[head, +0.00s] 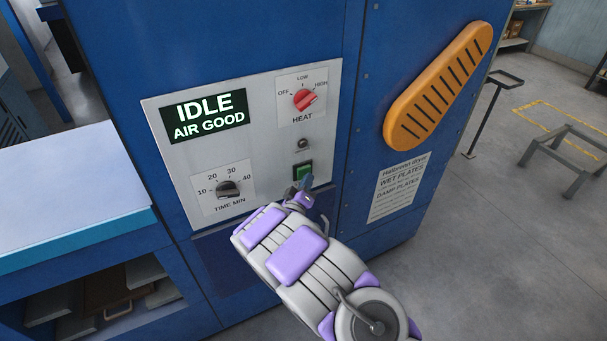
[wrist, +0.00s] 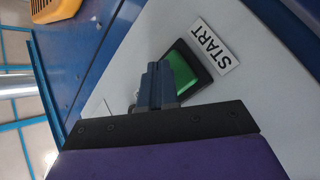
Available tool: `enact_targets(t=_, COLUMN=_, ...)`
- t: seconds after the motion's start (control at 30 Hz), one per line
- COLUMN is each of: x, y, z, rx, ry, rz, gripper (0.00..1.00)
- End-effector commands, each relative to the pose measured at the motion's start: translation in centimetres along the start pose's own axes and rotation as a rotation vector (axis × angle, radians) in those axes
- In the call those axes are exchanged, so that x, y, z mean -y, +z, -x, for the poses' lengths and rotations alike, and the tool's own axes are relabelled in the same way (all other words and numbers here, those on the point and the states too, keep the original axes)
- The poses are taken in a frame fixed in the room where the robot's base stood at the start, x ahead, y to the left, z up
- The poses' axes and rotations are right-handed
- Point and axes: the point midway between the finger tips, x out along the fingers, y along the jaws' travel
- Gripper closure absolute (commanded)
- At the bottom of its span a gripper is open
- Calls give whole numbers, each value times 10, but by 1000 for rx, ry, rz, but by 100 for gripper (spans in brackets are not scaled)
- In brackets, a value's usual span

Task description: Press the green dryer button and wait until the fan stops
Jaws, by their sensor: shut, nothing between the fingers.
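The green dryer button (head: 303,171) sits low on the right of a light grey control panel (head: 180,163) on the blue dryer. In the wrist view the green button (wrist: 183,70) has a black frame and a START label (wrist: 215,46) beside it. My gripper (head: 306,184) is shut and empty, with its tips just below the button. In the wrist view the shut fingers (wrist: 155,78) overlap the button's edge; I cannot tell whether they touch it. The display (head: 206,118) reads IDLE, AIR GOOD. No fan is in view.
The time knob (head: 228,189) is at lower left. An orange slotted cover (head: 438,87) is on the right. A low grey stand (head: 567,150) is on the floor.

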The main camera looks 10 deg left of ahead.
Motion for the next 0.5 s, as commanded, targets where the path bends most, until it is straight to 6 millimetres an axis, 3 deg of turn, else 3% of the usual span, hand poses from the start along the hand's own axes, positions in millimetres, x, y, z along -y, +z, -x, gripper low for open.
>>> enact_targets(t=0.5, x=5, y=-5, z=-3, rx=0, ry=0, rz=3, gripper=100)
